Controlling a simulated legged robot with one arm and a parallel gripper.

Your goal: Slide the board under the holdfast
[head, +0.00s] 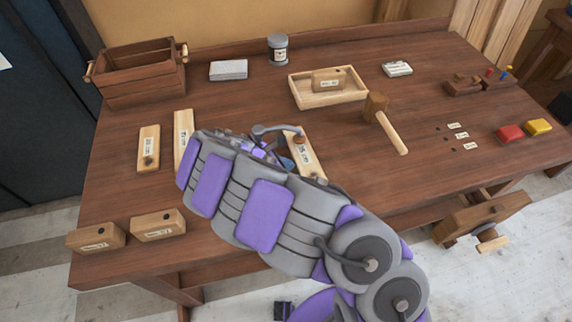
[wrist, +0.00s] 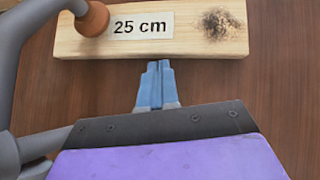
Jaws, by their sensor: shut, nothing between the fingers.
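A pale board labelled "25 cm" (wrist: 185,45) lies flat across the top of the wrist view, with a dark speckled patch near its right end. In the head view the board (head: 303,158) is partly behind my arm. The grey bent holdfast (head: 270,129) has a round brown pad (wrist: 93,19), which overlaps the board's left part in the wrist view. I cannot tell whether the pad presses on the wood. My gripper (wrist: 158,66) is shut and empty, its blue fingertips at the board's near long edge; contact is unclear. The holdfast's foot is hidden.
Two labelled boards (head: 148,149) (head: 184,138) lie left of my arm. Two wooden blocks (head: 96,237) (head: 158,225) sit at the front left. A mallet (head: 385,125) and a tray (head: 328,92) with a block lie beyond.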

